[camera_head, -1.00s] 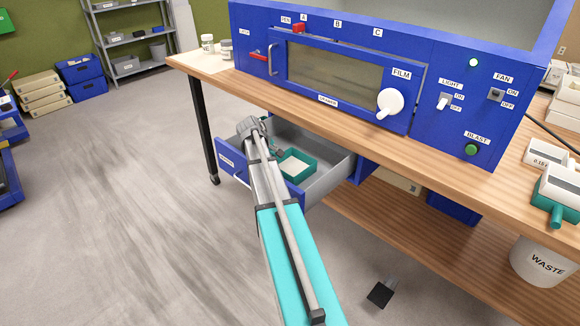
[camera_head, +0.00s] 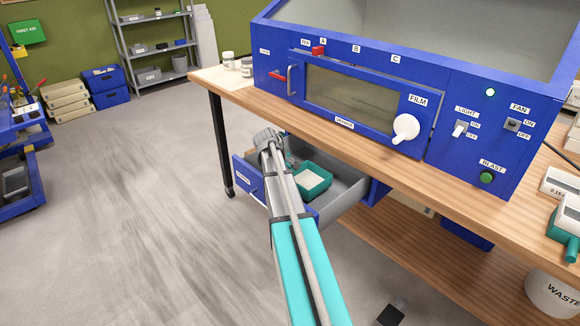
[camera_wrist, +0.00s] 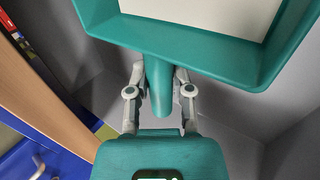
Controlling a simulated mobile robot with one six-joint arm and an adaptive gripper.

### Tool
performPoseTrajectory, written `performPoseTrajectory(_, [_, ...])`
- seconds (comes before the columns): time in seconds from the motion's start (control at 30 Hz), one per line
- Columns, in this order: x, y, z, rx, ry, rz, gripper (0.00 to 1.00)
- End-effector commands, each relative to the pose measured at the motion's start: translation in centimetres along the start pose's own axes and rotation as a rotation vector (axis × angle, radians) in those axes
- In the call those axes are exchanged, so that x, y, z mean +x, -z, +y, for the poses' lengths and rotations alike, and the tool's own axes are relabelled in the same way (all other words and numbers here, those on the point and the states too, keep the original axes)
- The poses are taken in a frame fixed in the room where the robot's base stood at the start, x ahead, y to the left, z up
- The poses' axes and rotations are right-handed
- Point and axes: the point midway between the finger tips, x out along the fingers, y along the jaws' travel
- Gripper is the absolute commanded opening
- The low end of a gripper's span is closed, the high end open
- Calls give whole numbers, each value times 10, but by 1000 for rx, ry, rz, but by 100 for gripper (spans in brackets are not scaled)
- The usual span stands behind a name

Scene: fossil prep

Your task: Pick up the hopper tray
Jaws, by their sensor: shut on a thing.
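The hopper tray is a teal, open, shallow box with a pale inside and a stub handle. In the head view the tray (camera_head: 327,183) is inside the open grey-lined drawer, partly hidden by my arm. In the wrist view its near wall (camera_wrist: 180,42) fills the top, and its handle (camera_wrist: 160,92) points toward me. My gripper (camera_wrist: 160,75) has one finger on each side of the handle and is shut on it. In the head view the fingers are hidden behind my wrist. I cannot tell whether the tray touches the drawer floor.
The blue-fronted drawer (camera_head: 246,180) is pulled out below the wooden bench (camera_head: 380,146). Its walls surround the tray. The blue cabinet (camera_head: 350,92) stands on the bench above. A waste bin (camera_head: 550,296) is at lower right. Floor at left is clear.

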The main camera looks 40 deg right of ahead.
Motion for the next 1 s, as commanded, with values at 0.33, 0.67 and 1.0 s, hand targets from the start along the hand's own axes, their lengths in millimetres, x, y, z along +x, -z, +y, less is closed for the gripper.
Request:
performPoseTrajectory(0.33, [-35,0,24,0,0,0,0])
performPoseTrajectory(0.67, [-54,0,36,0,0,0,0])
performPoseTrajectory(1.0, [-57,0,38,0,0,0,0])
